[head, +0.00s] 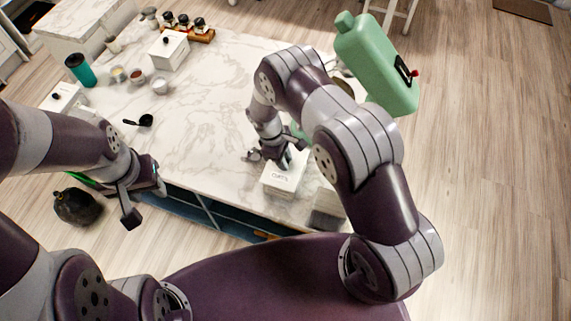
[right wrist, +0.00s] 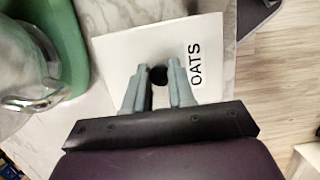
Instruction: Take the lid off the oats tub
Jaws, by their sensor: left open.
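The oats tub (head: 281,185) is a white square box with a dark "OATS" label, standing near the front edge of the marble counter. In the right wrist view its white lid (right wrist: 118,55) fills the middle, with a small black knob (right wrist: 158,77). The lid appears seated on the tub. In the head view this gripper (head: 286,160) partly covers the lid. My left gripper (head: 143,200) is open and empty at the counter's front-left edge.
A green jug (head: 375,62) stands at the right, beyond my right arm. A white canister (head: 170,52), a teal tumbler (head: 80,70), small bowls and a black scoop (head: 146,120) are on the counter (head: 200,110). The counter's middle is clear. A dark round object (head: 77,206) lies on the floor.

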